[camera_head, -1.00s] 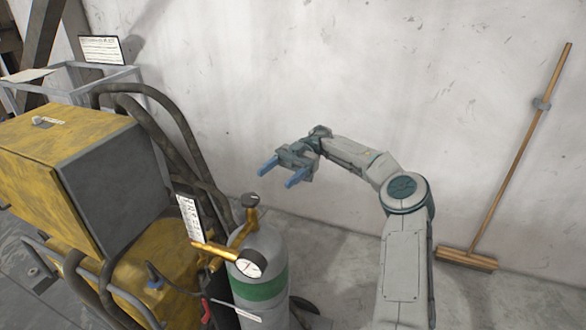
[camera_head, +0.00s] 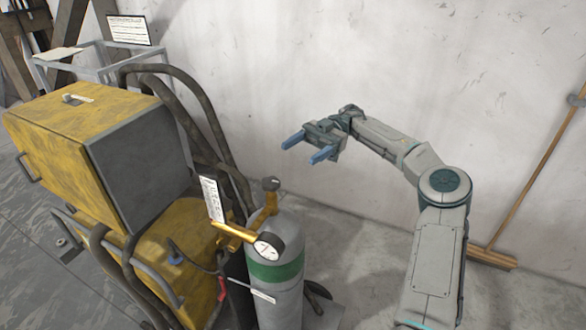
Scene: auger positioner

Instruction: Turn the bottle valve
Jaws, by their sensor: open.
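The gas bottle (camera_head: 277,290) is a grey cylinder with a green band, standing upright beside the yellow machine. Its dark valve knob (camera_head: 271,184) sits at the top, above a brass regulator (camera_head: 236,233) with a round white gauge (camera_head: 268,247). My gripper (camera_head: 306,148) has two blue fingers and is open and empty. It is in the air, above and to the right of the valve knob in the picture, with its fingers pointing left. It does not touch the valve.
The yellow machine (camera_head: 95,130) with its dark side panel and black hoses (camera_head: 190,115) stands left of the bottle. A white tag (camera_head: 212,200) hangs near the regulator. A broom (camera_head: 530,190) leans on the wall (camera_head: 420,60) at the right. Floor between bottle and broom looks clear.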

